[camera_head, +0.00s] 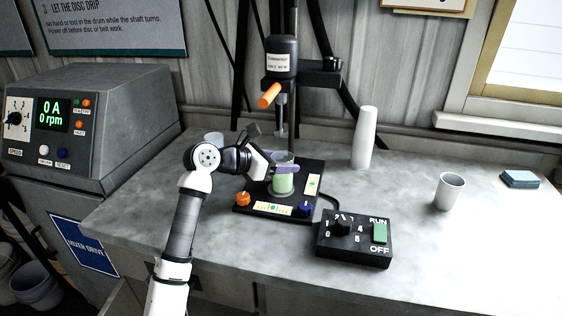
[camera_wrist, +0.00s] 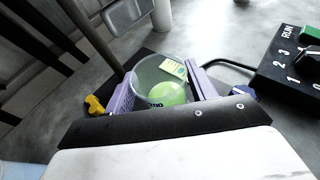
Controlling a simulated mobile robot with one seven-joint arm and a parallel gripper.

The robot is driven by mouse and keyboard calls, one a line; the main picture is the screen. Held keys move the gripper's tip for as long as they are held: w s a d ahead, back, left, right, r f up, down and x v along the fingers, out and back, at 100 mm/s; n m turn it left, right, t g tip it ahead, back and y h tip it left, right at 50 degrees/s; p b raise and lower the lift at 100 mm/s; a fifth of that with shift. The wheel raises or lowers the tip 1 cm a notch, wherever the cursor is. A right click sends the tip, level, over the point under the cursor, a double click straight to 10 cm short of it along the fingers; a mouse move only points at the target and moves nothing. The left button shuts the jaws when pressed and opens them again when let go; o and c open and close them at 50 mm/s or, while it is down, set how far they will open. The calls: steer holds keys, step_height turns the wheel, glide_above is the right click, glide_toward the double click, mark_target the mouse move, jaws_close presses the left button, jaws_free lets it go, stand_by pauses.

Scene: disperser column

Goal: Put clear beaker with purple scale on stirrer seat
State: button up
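A clear beaker (camera_head: 283,183) with green contents is upright over the black stirrer base (camera_head: 250,207), below the shaft. It also shows in the wrist view (camera_wrist: 160,82), with a dark mark on its wall. I cannot make out its scale colour. My gripper (camera_head: 280,168) reaches it from the left, its lavender fingers on both sides of the beaker and seemingly touching it; in the wrist view my gripper (camera_wrist: 160,88) looks shut on it. The beaker's bottom seems at or very near the base; its exact contact is hidden.
The stirrer head (camera_head: 282,57) with an orange handle hangs above. A black control box (camera_head: 353,240) sits in front right. A white bottle (camera_head: 364,138), white cup (camera_head: 449,191) and blue pad (camera_head: 520,179) stand right. A grey drive unit (camera_head: 90,125) is left. The front right counter is clear.

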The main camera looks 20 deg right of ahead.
steer(key=shift+o, duration=1.2)
steer(key=shift+r, duration=0.15)
